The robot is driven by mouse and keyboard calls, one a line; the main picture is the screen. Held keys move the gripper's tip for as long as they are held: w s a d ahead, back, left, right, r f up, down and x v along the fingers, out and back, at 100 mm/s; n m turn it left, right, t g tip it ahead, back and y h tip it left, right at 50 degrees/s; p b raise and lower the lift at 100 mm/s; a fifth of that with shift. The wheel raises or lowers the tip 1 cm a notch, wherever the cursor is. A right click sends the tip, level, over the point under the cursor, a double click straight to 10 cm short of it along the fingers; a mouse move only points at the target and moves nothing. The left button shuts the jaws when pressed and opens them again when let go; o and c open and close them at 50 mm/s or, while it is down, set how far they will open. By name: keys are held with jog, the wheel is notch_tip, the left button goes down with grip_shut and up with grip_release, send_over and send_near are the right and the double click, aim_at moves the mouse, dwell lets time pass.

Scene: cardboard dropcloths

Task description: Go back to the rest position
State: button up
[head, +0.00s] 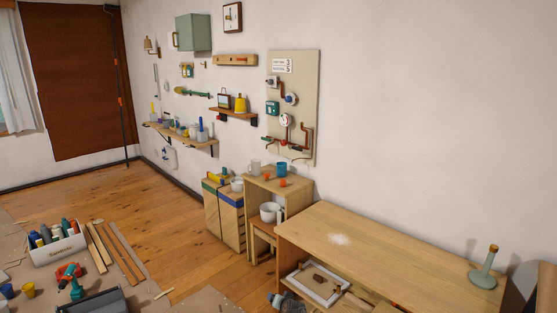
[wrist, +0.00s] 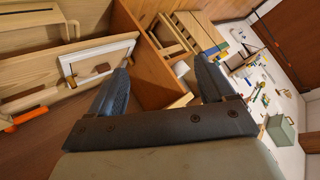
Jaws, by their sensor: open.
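My gripper (wrist: 162,60) shows in the wrist view with its two dark fingers spread apart and nothing between them. It is not visible in the head view. Beyond the fingers, the wrist view shows the tilted wooden bench and a white frame (wrist: 92,50) on its lower level.
A smaller wooden stand (head: 300,191) holds cups to the left. A wall panel (head: 307,90) carries gauges and pipes. A bottle crate (head: 58,250) and a drill (head: 71,281) lie on the floor.

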jog(key=s+d+f+n+g, duration=0.1)
jog(key=s+d+f+g, duration=0.2)
jog(key=s+f, duration=0.5)
jog(key=s+d+f+g+h, duration=0.1)
jog(key=s+d+f+g, duration=0.2)
jog(key=s, duration=1)
jog(key=s+d+f+n+g, duration=0.1)
jog(key=s+d+f+g, duration=0.15)
jog(key=s+f, duration=0.55)
jog(key=s+d+r+g, duration=0.1)
jog(key=s+d+g, duration=0.1)
jog(key=s, duration=0.8)
jog(key=s+d+r+g+h, duration=0.1)
jog(key=s+d+g, duration=0.2)
jog(key=s, duration=0.8)
jog(key=s+d+r+n+g+h, duration=0.1)
jog(key=s+d+g, duration=0.2)
jog(key=s, duration=0.8)
jog(key=shift+s, duration=0.2)
jog(key=shift+r, duration=0.1)
